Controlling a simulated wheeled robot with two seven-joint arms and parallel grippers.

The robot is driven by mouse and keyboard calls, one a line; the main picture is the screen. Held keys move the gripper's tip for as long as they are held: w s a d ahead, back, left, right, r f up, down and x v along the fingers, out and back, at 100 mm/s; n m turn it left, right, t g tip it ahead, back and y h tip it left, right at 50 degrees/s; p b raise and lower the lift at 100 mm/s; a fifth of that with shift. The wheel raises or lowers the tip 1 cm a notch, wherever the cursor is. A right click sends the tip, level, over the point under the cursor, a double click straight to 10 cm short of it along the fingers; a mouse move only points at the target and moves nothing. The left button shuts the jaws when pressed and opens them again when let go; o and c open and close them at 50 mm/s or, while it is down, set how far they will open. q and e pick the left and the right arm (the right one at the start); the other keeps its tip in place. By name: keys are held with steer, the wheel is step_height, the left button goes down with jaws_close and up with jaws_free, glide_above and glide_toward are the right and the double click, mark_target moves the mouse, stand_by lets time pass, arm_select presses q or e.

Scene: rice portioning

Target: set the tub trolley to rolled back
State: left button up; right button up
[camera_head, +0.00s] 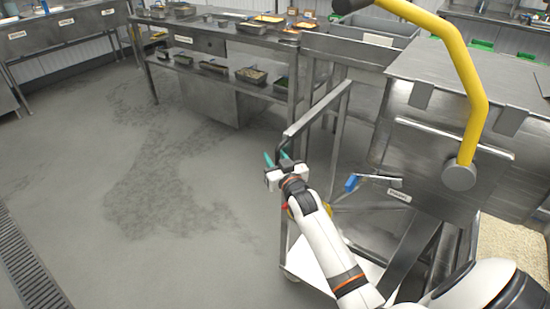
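The tub trolley (318,108) is a steel frame with a tall bent handle rail, standing in front of the large steel machine. A pale lower part and a caster show near the floor. My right gripper (276,158) has teal fingertips, spread apart with floor visible between them. It is beside the near upright of the handle rail, just below its bent corner. I cannot tell whether it touches the rail. My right arm hides much of the trolley's lower part. My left gripper is not in view.
The steel machine (440,160) with a yellow lever (478,85) and a blue-gripped handle (351,183) stands at right. A steel table (215,42) with food pans is behind. Open grey floor (150,190) lies left, with a drain grate (25,265) at the edge.

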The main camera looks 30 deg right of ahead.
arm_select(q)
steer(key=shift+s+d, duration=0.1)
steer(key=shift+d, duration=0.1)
arm_select(e)
steer(key=shift+w, duration=0.15)
steer(key=shift+c, duration=0.3)
jaws_close()
